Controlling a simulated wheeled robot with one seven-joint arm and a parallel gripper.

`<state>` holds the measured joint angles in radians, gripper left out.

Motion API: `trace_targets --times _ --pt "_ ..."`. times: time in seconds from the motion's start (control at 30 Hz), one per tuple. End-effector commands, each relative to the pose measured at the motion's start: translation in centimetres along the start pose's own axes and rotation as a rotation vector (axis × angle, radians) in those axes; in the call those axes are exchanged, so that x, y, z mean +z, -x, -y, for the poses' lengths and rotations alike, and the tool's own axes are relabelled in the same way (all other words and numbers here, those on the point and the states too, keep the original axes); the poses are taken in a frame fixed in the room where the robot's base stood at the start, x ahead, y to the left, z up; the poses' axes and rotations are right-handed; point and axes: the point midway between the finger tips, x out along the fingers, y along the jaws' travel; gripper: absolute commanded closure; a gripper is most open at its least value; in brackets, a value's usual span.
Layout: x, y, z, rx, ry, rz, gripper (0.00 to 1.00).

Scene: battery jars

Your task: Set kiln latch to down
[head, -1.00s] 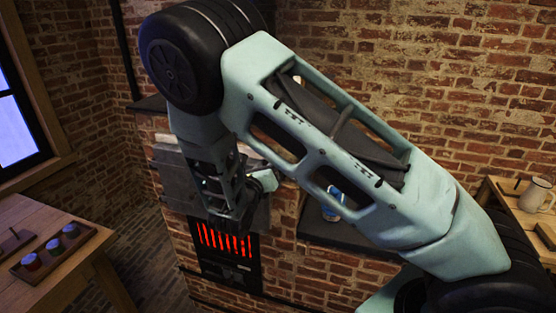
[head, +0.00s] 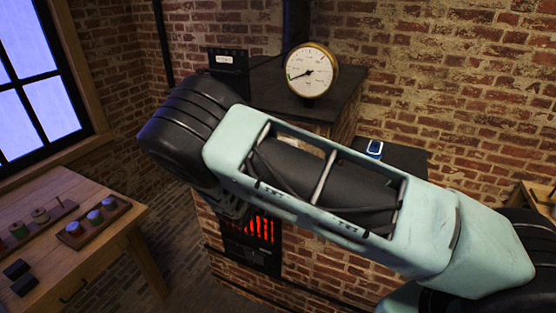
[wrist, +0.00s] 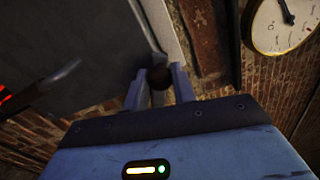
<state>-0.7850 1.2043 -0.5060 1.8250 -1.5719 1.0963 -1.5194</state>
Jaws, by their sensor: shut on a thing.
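The kiln is a brick body with a dark top (head: 262,92) and a glowing red grate (head: 262,228) low on its front. In the wrist view its grey door panel (wrist: 70,45) fills the upper left, beside a pale frame edge. My gripper (wrist: 160,80) is shut on a dark round knob (wrist: 158,76), which seems to be the end of the kiln latch. The knob sits between the two fingertips at the door's edge. The latch's lever is mostly hidden, so its angle cannot be told. In the head view my arm covers the door, the latch and most of the gripper.
A dark bar-like handle (wrist: 50,85) crosses the door at left in the wrist view. A round gauge (head: 312,70) and a black labelled box (head: 227,62) stand on the kiln. A wooden table (head: 110,245) with small jars is at left. A blue item (head: 374,149) lies on the dark ledge.

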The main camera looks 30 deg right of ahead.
Motion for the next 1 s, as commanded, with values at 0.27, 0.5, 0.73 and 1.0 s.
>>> trace_targets --times 0.27,0.5,0.73,1.0 --pt "0.3 0.1 -2.2 0.001 0.234 0.002 1.0" --pt "0.3 0.1 -3.4 0.001 0.377 0.002 1.0" --pt "0.2 0.1 -3.9 0.001 0.448 0.001 1.0" --pt "0.1 0.1 -4.1 0.002 0.472 0.002 1.0"
